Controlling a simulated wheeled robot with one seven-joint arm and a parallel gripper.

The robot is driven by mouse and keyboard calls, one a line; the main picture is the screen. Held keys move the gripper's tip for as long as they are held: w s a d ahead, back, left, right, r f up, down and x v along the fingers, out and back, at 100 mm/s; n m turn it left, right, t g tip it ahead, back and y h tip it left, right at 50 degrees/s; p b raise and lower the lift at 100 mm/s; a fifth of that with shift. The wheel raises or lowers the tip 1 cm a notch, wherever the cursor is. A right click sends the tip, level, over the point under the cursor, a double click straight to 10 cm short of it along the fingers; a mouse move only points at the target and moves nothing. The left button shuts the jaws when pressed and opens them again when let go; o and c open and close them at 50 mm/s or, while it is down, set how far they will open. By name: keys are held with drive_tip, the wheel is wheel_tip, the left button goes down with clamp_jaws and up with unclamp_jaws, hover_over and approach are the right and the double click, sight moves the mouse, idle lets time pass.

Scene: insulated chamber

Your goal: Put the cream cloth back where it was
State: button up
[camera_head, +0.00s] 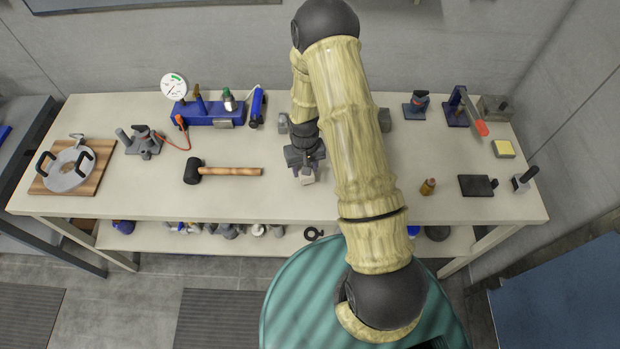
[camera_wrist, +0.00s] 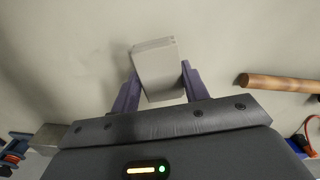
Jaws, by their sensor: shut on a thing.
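The cream cloth (camera_wrist: 157,62) appears as a small, pale, folded block between the two fingers of my gripper (camera_wrist: 158,84) in the wrist view. My gripper is shut on it. In the head view my gripper (camera_head: 305,166) is over the middle of the workbench (camera_head: 275,203), pointing down. A pale end of the cloth (camera_head: 308,180) shows just below the fingers. I cannot tell whether the cloth touches the bench top.
A black-headed mallet (camera_head: 222,171) lies left of my gripper. A blue device (camera_head: 212,112) stands behind it. A small brown bottle (camera_head: 428,186), a black plate (camera_head: 477,186) and a yellow-topped block (camera_head: 503,148) are at right. Bench is clear in front of my gripper.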

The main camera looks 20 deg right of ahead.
drive_tip(key=shift+w+r+m+b, duration=0.25)
drive_tip(key=shift+r+m+b, duration=0.05)
drive_tip(key=shift+b, duration=0.65)
wheel_tip(320, 180, up, 4)
drive_tip(key=m+b, duration=0.1)
drive_tip(key=b, duration=0.1)
drive_tip(key=m+b, duration=0.1)
drive_tip(key=b, duration=0.2)
drive_tip(key=shift+d+r+m, duration=0.1)
drive_tip(key=shift+r+m, duration=0.15)
drive_tip(key=shift+m, duration=0.05)
drive_tip(key=shift+s+r+b, duration=0.15)
drive_tip(key=shift+r+b, duration=0.15)
drive_tip(key=shift+r, duration=0.35)
drive_tip(key=shift+f+p, duration=0.55)
drive_tip(key=shift+f, duration=2.4)
drive_tip(key=shift+f, duration=0.1)
drive_tip(key=shift+f+p, duration=0.45)
drive_tip(key=shift+f, duration=1.55)
